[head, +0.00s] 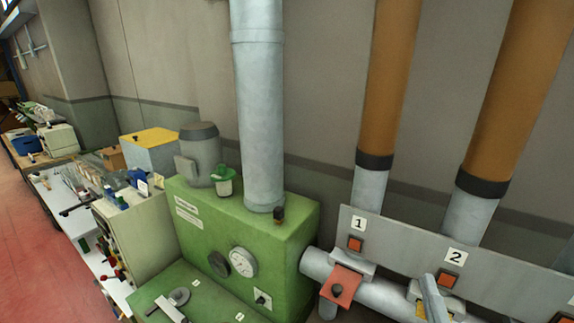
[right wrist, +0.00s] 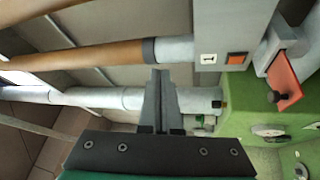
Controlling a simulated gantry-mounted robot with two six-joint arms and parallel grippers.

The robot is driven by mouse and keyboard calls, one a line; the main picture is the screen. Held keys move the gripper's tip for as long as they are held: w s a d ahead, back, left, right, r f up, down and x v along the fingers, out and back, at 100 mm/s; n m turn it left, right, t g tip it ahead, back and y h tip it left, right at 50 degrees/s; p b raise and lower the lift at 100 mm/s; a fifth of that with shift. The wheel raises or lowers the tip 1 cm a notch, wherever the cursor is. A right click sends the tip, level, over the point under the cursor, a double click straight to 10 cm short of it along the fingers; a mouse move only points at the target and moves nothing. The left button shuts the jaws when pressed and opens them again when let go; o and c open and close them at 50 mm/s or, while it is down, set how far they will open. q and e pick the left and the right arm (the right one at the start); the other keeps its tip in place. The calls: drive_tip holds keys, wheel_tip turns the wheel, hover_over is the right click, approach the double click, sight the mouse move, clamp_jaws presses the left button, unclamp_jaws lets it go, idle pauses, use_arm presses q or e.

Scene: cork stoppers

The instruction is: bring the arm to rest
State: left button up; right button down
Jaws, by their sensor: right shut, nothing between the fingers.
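My right gripper (head: 430,283) shows as grey fingers at the bottom right of the head view, below the sign marked 2. In the right wrist view its two grey fingers (right wrist: 160,95) are together, with nothing between them. They stand in front of the wall and pipes and no contact with anything is visible. The rest of my right arm is out of the head view. My left gripper is not in view. I cannot make out any cork stopper for certain.
A green machine (head: 205,225) with gauges and a tall grey pipe (head: 260,110) stands left of the fingers. A red flap (head: 343,285) sticks out on the lower horizontal pipe. A grey panel (head: 400,250) runs along the right. A cluttered bench (head: 60,210) stands far left.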

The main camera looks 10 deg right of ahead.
drive_tip(key=s+a+r+m+t+y, duration=0.2)
drive_tip(key=a+r+m, duration=0.1)
drive_tip(key=r, duration=0.7)
drive_tip(key=s+a+r+m+t+y+p, duration=0.1)
drive_tip(key=s+a+r+m+t+y, duration=0.2)
drive_tip(key=r, duration=0.8)
drive_tip(key=s+a+r+m+t+y+p, duration=0.1)
drive_tip(key=s+a+r+m+t+y, duration=0.1)
drive_tip(key=r, duration=0.9)
drive_tip(key=s+a+m+y, duration=0.1)
drive_tip(key=a+m, duration=0.1)
drive_tip(key=m, duration=0.1)
drive_tip(key=shift+a+t, duration=0.3)
drive_tip(key=shift+a, duration=0.05)
